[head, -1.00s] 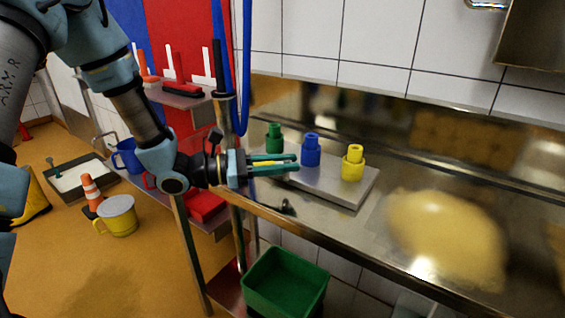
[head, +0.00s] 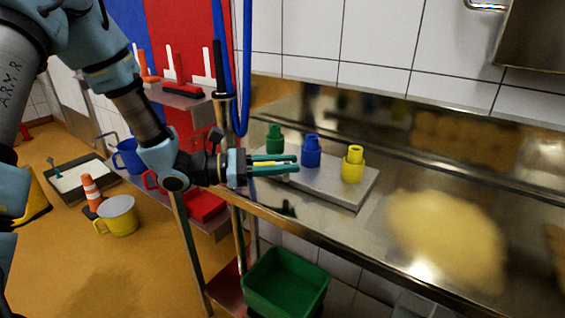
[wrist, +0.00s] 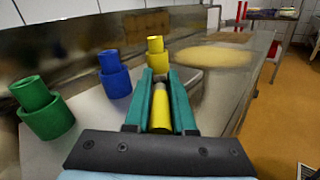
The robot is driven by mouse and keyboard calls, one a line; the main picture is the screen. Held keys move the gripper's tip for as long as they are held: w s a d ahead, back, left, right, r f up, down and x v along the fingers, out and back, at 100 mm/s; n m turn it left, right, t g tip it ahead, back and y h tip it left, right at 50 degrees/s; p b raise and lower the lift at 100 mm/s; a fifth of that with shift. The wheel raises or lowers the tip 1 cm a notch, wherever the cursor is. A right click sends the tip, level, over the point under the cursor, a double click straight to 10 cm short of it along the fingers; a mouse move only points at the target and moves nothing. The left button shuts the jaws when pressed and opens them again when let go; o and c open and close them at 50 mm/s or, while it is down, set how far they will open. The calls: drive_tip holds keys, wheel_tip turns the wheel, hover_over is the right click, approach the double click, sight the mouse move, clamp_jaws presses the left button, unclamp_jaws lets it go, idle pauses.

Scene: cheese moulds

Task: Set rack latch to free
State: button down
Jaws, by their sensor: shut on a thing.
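My gripper (head: 296,163) has teal fingers and is over the near left edge of the grey slab on the steel counter. In the wrist view, the fingers (wrist: 160,77) are shut on a yellow bar (wrist: 183,108) that lies lengthwise between them. A thin yellow strip shows between the fingers in the head view too. I cannot tell whether this bar belongs to the rack latch, and no latch shows clearly elsewhere. A small dark shape (head: 289,210) is on the counter's front edge below the fingers; it is too small to make out.
Green (head: 275,139), blue (head: 311,150) and yellow (head: 353,165) stepped cylinders stand on the grey slab (head: 335,187). A pale yellow mass (head: 445,235) lies on the counter at right. A green crate (head: 285,283) is below. A shelf stand with brushes (head: 182,92) is at left.

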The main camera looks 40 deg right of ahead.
drive_tip(key=m+g+y, duration=0.2)
drive_tip(key=m+g+y+p, duration=0.1)
drive_tip(key=g, duration=0.1)
drive_tip(key=shift+w+d+m+y, duration=0.1)
drive_tip(key=shift+w+m+y, duration=0.2)
drive_tip(key=shift+m, duration=0.1)
drive_tip(key=m+g+y, duration=0.1)
drive_tip(key=m+y, duration=0.1)
drive_tip(key=y, duration=0.1)
drive_tip(key=m+g+y, duration=0.2)
drive_tip(key=y, duration=0.1)
drive_tip(key=shift+s+m+g, duration=0.1)
drive_tip(key=shift+m+g, duration=0.2)
drive_tip(key=shift+y, duration=0.5)
drive_tip(key=c, duration=0.8)
unclamp_jaws()
drive_tip(key=shift+o, duration=0.2)
drive_tip(key=b+v, duration=0.2)
drive_tip(key=v, duration=0.9)
